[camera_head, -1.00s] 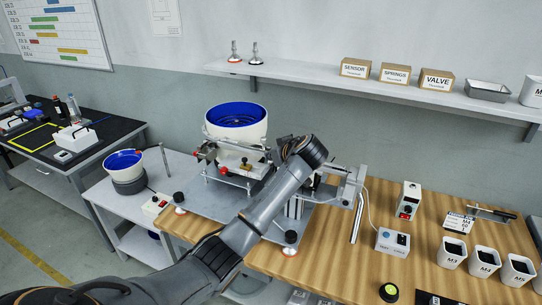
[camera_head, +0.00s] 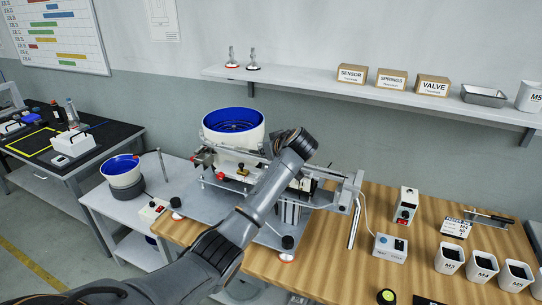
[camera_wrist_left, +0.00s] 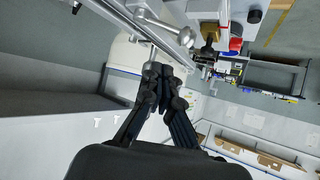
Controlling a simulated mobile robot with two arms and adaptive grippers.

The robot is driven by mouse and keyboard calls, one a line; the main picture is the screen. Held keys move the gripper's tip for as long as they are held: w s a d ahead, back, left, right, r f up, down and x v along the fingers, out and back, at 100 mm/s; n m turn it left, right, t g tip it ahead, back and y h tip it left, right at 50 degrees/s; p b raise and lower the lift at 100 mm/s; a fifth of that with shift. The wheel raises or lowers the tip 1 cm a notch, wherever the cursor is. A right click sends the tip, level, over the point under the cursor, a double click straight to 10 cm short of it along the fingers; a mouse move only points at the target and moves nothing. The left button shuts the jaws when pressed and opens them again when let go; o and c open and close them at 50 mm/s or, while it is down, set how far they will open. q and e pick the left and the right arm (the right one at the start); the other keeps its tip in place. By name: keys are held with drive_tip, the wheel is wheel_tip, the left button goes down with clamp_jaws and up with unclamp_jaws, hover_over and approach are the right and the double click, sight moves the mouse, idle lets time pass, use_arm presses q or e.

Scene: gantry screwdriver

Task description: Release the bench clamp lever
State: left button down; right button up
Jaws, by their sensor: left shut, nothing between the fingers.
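Clamps with black knobs hold the grey machine plate (camera_head: 212,195) on the bench: one at its left edge (camera_head: 177,203) and one at its front right corner (camera_head: 287,248). I cannot tell which part is the clamp lever. My left arm reaches across the plate, its wrist in front of the feeder machine; the fingers are hidden there in the head view. In the left wrist view my left gripper (camera_wrist_left: 163,78) is shut and empty, close to a metal rail (camera_wrist_left: 150,28) and a round-headed metal part (camera_wrist_left: 180,36). Contact is not clear. My right gripper is out of view.
A white feeder with a blue bowl (camera_head: 234,124) stands behind the arm. A metal slide assembly (camera_head: 340,190) is to its right. On the wooden bench (camera_head: 330,262) are a control box (camera_head: 391,247), a switch box (camera_head: 406,206) and several white cups. A shelf (camera_head: 310,78) runs above.

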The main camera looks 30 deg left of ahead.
use_arm(q)
drive_tip(key=w+r+b+v, duration=0.1)
drive_tip(key=b+v, duration=0.2)
drive_tip(key=v, duration=0.6)
drive_tip(key=shift+w+d+r, duration=0.15)
drive_tip(key=shift+d+r, duration=0.1)
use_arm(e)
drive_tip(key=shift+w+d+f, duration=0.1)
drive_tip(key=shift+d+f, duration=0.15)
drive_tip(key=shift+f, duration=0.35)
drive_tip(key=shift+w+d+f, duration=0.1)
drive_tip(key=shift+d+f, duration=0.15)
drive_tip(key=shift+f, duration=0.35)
use_arm(q)
drive_tip(key=shift+a, duration=0.1)
